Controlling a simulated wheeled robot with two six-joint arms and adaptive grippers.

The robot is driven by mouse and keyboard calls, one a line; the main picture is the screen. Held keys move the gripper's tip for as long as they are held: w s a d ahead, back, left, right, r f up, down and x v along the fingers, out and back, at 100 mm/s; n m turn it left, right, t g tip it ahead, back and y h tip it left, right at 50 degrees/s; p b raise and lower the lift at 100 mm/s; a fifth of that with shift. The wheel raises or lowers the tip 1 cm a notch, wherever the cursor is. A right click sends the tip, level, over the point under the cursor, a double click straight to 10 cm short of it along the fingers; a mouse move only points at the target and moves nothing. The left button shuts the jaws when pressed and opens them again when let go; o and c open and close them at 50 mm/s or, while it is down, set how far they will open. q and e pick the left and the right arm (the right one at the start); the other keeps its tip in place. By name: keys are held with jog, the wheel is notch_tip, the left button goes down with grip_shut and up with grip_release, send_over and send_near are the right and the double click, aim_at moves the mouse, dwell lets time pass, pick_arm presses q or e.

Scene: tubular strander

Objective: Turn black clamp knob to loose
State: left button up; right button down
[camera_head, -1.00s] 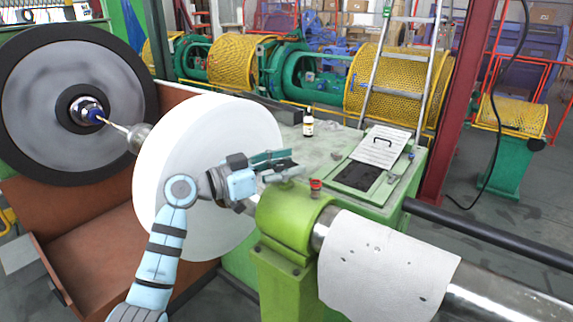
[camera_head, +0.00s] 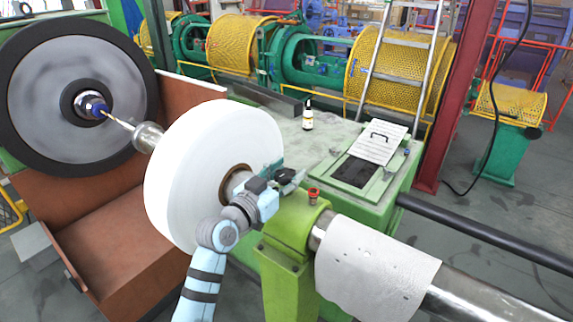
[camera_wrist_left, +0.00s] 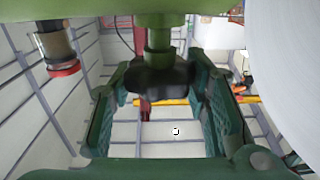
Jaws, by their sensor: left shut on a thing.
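The black clamp knob (camera_wrist_left: 155,78) shows in the left wrist view, on a green stem under a green part. It sits between the two green fingers of my left gripper (camera_wrist_left: 165,100), which is shut on it. In the head view my left gripper (camera_head: 277,174) is between the white reel (camera_head: 195,170) and the green bearing block (camera_head: 288,225), close to the block's upper end. The knob is hard to make out there among the dark finger parts. My right gripper is in neither view.
A red knob (camera_head: 313,195) stands on the bearing block, close to my gripper. A steel shaft with a white sleeve (camera_head: 375,268) runs right from the block. A green bench behind carries a small bottle (camera_head: 307,115) and a paper sheet (camera_head: 379,142).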

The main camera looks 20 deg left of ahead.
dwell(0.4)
pick_arm(q)
jog(key=o, duration=1.2)
jog(key=v, duration=1.2)
jog(key=shift+s, duration=0.1)
jog(key=shift+d, duration=0.15)
